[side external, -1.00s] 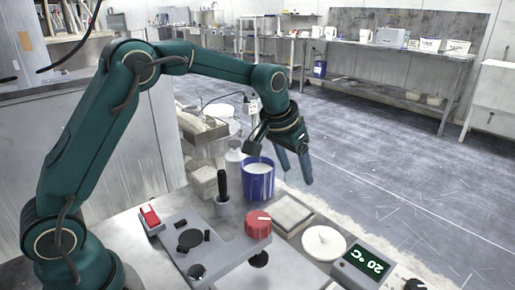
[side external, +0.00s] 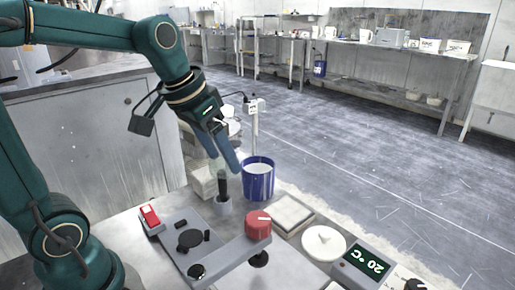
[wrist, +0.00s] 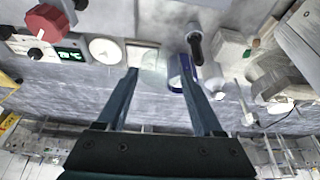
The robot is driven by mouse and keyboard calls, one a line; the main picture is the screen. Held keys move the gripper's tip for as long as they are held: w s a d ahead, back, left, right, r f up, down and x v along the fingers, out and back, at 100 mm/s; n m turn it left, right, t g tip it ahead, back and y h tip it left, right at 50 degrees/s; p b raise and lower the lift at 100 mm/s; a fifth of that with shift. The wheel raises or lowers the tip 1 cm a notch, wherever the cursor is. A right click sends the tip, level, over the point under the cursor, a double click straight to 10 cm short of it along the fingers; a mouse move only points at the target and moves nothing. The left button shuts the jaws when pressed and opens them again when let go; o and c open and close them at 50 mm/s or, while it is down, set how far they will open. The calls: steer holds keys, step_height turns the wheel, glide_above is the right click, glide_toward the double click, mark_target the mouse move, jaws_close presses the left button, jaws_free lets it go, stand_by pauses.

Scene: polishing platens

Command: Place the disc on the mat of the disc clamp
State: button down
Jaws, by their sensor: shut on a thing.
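My gripper (side external: 222,158) is shut on the disc (wrist: 154,68), a thin, clear plate between the two blue fingers in the wrist view. In the side view the disc is only a faint, pale shape by the fingertips. They are in the air above and behind the black-handled tool. The disc clamp (side external: 222,262) is a grey fixture on the bench, in front of my gripper in the side view. A round black pad on it, seemingly the mat (side external: 190,240), is bare. The disc is clear of the clamp.
A black-handled tool (side external: 222,187) stands upright in a grey holder. A blue bucket (side external: 258,184) of pale liquid is beside it. A red knob (side external: 258,226) rises from the clamp. A square tray (side external: 293,214), white round plate (side external: 323,244) and temperature display (side external: 366,258) lie right.

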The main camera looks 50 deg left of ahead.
mark_target(219, 168)
steer(key=shift+s+d+f, duration=0.2)
steer(key=shift+s+f, duration=0.3)
steer(key=shift+s, duration=0.1)
steer(key=shift+r+m, duration=0.3)
steer(key=shift+r, duration=0.2)
steer(key=shift+m+h, duration=0.3)
steer(key=shift+m, duration=0.1)
steer(key=r, duration=0.4)
steer(key=shift+d, duration=0.4)
steer(key=s+d+m+g+h, duration=0.2)
steer(key=d+m, duration=0.5)
steer(key=m, duration=0.1)
steer(key=s+d+m+g+h, duration=0.2)
steer(key=d+m, duration=0.5)
steer(key=d, duration=0.1)
steer(key=s+d+m+g+y, duration=0.3)
steer(key=s+d+m+g, duration=0.2)
steer(key=s+d+m, duration=0.8)
steer(key=a+f+m, duration=0.1)
steer(key=f, duration=0.4)
steer(key=w+a+f, duration=0.1)
steer(key=f, duration=0.5)
steer(key=w+a+f+m, duration=0.1)
steer(key=a+f, duration=0.1)
steer(key=f, duration=0.4)
steer(key=shift+w+m, duration=0.1)
steer(key=shift+m, duration=0.2)
steer(key=shift+f, duration=2.05)
